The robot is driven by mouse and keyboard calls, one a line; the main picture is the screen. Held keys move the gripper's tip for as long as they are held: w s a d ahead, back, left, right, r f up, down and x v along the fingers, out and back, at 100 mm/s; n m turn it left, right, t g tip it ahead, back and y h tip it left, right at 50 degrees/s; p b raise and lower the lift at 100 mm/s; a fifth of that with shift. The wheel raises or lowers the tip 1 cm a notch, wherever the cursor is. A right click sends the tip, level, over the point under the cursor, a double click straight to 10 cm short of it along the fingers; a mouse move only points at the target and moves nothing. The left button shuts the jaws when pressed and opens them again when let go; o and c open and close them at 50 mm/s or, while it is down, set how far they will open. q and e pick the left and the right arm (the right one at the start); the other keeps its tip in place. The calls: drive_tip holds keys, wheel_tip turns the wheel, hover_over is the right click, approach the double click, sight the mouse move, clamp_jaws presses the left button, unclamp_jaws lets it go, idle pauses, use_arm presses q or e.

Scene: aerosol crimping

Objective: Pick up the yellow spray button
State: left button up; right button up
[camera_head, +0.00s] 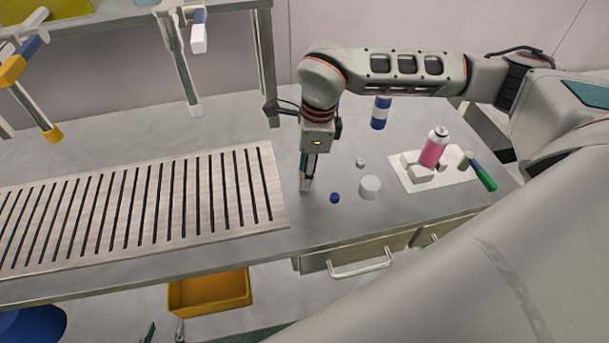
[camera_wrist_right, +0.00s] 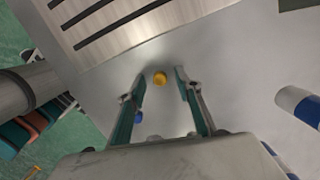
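The yellow spray button (camera_wrist_right: 160,78) lies on the grey metal table in the right wrist view, between the fingertips of my right gripper (camera_wrist_right: 161,71). The fingers are open, with a gap visible on each side of the button. In the head view the right gripper (camera_head: 307,183) points down close above the table, just right of the slotted plate, and hides the button. My left gripper (camera_head: 164,330) shows only its fingertips at the bottom edge of the head view. They are apart with nothing visible between them.
A small blue button (camera_head: 334,197) and white cap (camera_head: 370,187) stand close right of the right gripper. A small white piece (camera_head: 361,162), pink can (camera_head: 433,151), white mat (camera_head: 408,181) and blue-white cylinder (camera_head: 380,112) stand farther right. The slotted plate (camera_head: 150,210) lies left.

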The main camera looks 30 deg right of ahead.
use_arm(q)
drive_tip(key=shift+w, duration=0.1)
use_arm(e)
drive_tip(key=c, duration=0.7)
drive_tip(key=shift+c, duration=0.2)
